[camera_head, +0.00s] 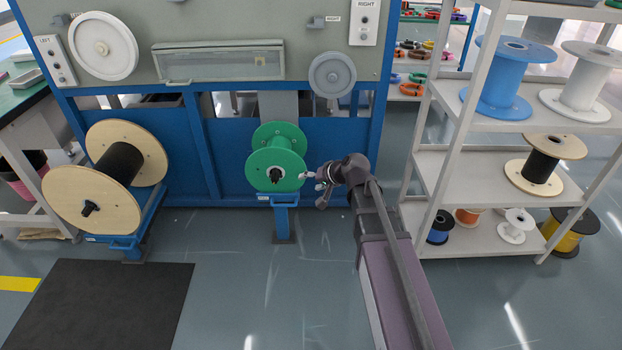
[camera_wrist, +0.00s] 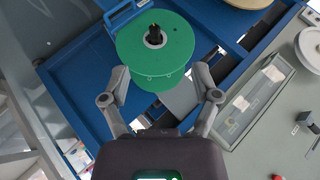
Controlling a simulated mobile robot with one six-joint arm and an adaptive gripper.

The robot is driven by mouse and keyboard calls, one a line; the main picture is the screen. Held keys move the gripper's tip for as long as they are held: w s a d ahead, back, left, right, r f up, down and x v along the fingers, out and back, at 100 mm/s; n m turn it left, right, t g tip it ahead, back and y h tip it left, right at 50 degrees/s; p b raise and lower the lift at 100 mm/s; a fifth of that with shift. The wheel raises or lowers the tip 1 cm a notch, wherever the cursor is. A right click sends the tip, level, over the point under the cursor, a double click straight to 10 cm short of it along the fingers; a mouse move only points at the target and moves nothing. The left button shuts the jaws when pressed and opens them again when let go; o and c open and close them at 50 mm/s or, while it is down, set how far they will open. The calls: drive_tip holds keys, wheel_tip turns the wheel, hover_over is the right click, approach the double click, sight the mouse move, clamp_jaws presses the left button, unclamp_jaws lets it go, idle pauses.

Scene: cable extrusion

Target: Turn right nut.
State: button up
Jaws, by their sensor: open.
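The right nut (camera_head: 275,175) is a small black piece at the centre of the green spool (camera_head: 275,139), on the blue stand in front of the machine. In the wrist view the nut (camera_wrist: 154,37) stands out from the middle of the green spool (camera_wrist: 178,48). My gripper (camera_head: 312,180) is just to the right of the spool in the head view.
A wooden spool (camera_head: 91,200) with a black core stands on the left stand. A white shelf (camera_head: 437,170) with several spools stands close to the right of my arm. A black mat (camera_head: 100,305) lies on the floor at left. The floor in front of the green spool is clear.

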idle(0.4)
drive_tip(key=s+d+f+n+g+h, duration=0.1)
drive_tip(key=s+d+f+g+h, duration=0.2)
drive_tip(key=s+d, duration=0.4)
drive_tip(key=s+d+f+n+g+h, duration=0.1)
drive_tip(key=s+d+f+g+h, duration=0.2)
drive_tip(key=s+d, duration=0.4)
drive_tip(key=s+h, duration=0.1)
drive_tip(key=s, duration=0.4)
drive_tip(key=shift+f+h, duration=0.15)
drive_tip(key=shift+h, duration=0.15)
drive_tip(key=shift+w, duration=0.1)
drive_tip(key=c, duration=0.3)
